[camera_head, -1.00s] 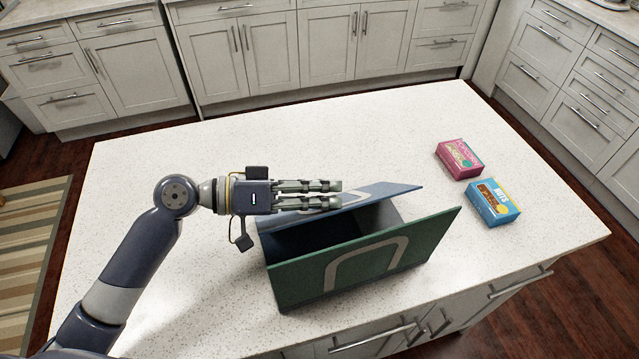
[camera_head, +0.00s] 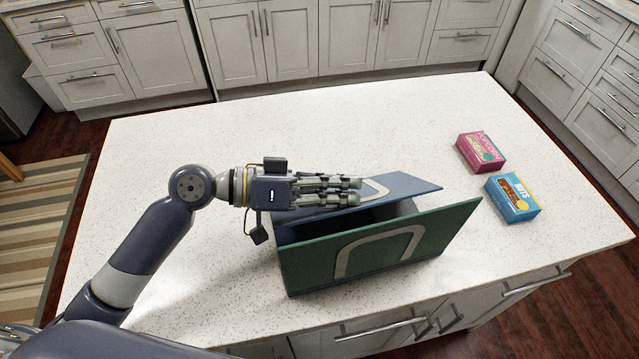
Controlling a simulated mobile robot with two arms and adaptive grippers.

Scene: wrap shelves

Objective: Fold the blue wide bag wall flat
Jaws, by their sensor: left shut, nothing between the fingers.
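The blue wide bag wall (camera_head: 412,187) is the far wall of an open bag on the counter. It leans inward over the opening, and its grey handle loop (camera_head: 376,191) shows just past my fingertips. My left gripper (camera_head: 354,190) is shut and empty, lying across the outer face of the blue wall, seemingly against it; exact contact is hard to tell. The fingers hide the wall's left middle part. The green near wall (camera_head: 310,265) with its grey handle leans outward toward me. The dark inside shows between the two walls. My right gripper is not in view.
A pink popcorn box (camera_head: 481,152) and a blue nuts box (camera_head: 513,198) lie at the right of the white counter (camera_head: 230,135). The counter is clear behind and left of the bag. Cabinets stand beyond, across the floor.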

